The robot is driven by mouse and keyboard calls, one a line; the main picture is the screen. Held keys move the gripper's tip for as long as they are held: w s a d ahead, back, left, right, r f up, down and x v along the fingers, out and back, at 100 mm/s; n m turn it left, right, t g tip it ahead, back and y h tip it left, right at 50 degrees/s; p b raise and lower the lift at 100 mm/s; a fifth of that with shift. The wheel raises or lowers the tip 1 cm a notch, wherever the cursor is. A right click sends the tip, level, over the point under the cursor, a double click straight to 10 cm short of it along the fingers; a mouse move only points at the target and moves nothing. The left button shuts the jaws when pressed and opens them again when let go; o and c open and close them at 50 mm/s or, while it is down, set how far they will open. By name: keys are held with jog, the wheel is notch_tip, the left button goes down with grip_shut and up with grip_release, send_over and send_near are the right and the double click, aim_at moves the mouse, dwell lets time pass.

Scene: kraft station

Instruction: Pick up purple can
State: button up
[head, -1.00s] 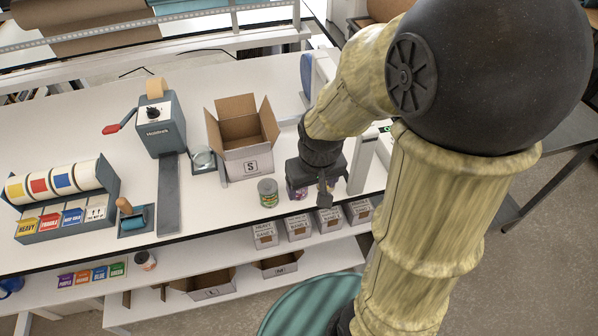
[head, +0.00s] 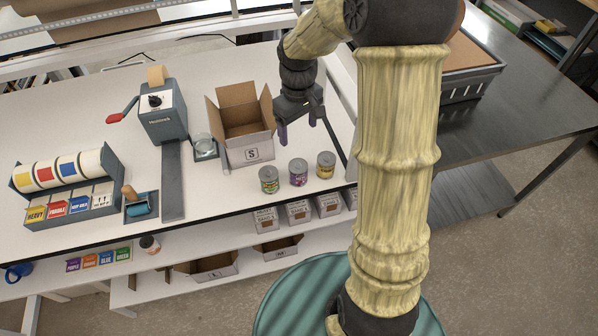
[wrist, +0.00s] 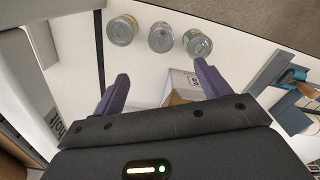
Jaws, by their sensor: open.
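The purple can (head: 298,173) stands upright near the front edge of the white table, in the middle of a row of three cans. A green-labelled can (head: 269,180) stands to its left and a yellow can (head: 326,165) to its right. In the wrist view the middle can (wrist: 160,38) shows its grey lid, beyond the fingertips. My gripper (head: 298,132) is open and empty, behind the row and apart from the cans. Its two purple fingers also show in the wrist view (wrist: 162,76), with nothing between them but table and part of the carton.
An open cardboard carton marked S (head: 251,154) stands left of my gripper. A tape dispenser (head: 163,120) and a label-roll rack (head: 65,185) are further left. Small boxes (head: 299,211) sit on the shelf below the front edge.

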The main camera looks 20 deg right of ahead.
aim_at(298, 165)
notch_tip(298, 165, down, 12)
jog(key=p, duration=0.3)
jog(key=shift+f, duration=0.1)
jog(key=shift+f, duration=0.1)
jog(key=shift+s+f+p, duration=0.1)
jog(key=shift+f+p, duration=0.45)
jog(key=shift+a+f+p, duration=0.1)
jog(key=shift+f+p, duration=0.65)
jog(key=shift+f, duration=1.2)
jog(key=c, duration=1.2)
jog(key=shift+o, duration=0.2)
jog(key=shift+r, duration=0.1)
